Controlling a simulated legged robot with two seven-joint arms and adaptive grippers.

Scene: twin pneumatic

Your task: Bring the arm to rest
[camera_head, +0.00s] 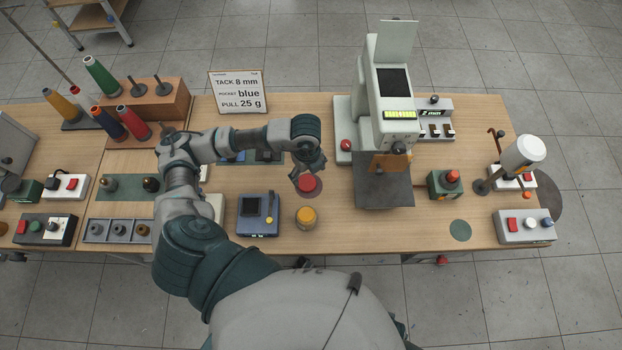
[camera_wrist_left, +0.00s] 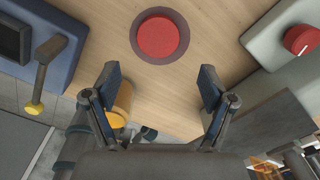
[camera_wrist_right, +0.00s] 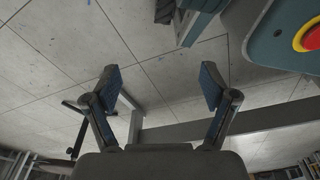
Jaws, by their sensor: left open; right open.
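My left arm reaches in over the table, and its gripper (camera_head: 310,172) hangs above a red round button (camera_head: 309,184) on a dark disc. In the left wrist view my left gripper (camera_wrist_left: 155,90) is open and empty, with the red button (camera_wrist_left: 158,37) beyond its fingertips. My right gripper (camera_wrist_right: 160,80) is open and empty in the right wrist view, with grey floor tiles beyond it. My right gripper is not seen in the head view.
A white press-like machine (camera_head: 392,105) stands right of my left gripper. A yellow-orange jar (camera_head: 306,218) and a blue device (camera_head: 257,214) stand nearby. A sign (camera_head: 238,92) stands at the back. Bare wood (camera_head: 350,235) lies at the front.

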